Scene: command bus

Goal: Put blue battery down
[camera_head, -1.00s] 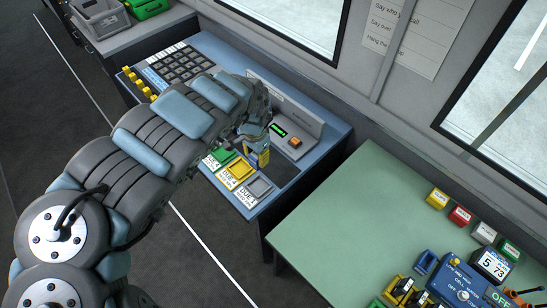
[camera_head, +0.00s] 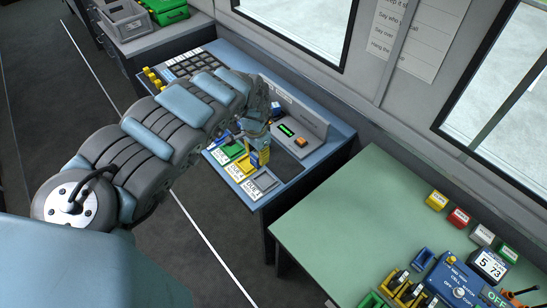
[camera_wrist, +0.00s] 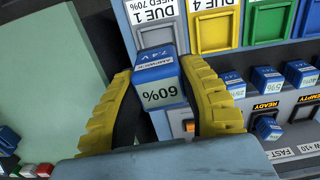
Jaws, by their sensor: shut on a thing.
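My gripper (camera_wrist: 160,72) has yellow ridged fingers and is shut on a blue battery (camera_wrist: 157,65). The battery's pale end reads 60% and its side reads 7.4 V. In the head view my gripper (camera_head: 259,156) is over the blue desk's front part, close to the yellow tray, and largely hides the battery. The grey tray (camera_head: 264,182), labelled DUE 1, the yellow tray (camera_head: 240,170) and the green tray (camera_head: 232,151) stand in a row. In the wrist view the grey tray (camera_wrist: 155,33) is just beyond the battery, its label reading DUE 1, NEED 70%. Contact below the battery cannot be told.
A console with an orange button (camera_head: 301,141) stands behind the trays. Other blue batteries (camera_wrist: 267,77) stand at the wrist view's right, near READY and EMPTY labels. The green table (camera_head: 340,215) is mostly bare, with a blue tester (camera_head: 452,280) and small coloured boxes at right.

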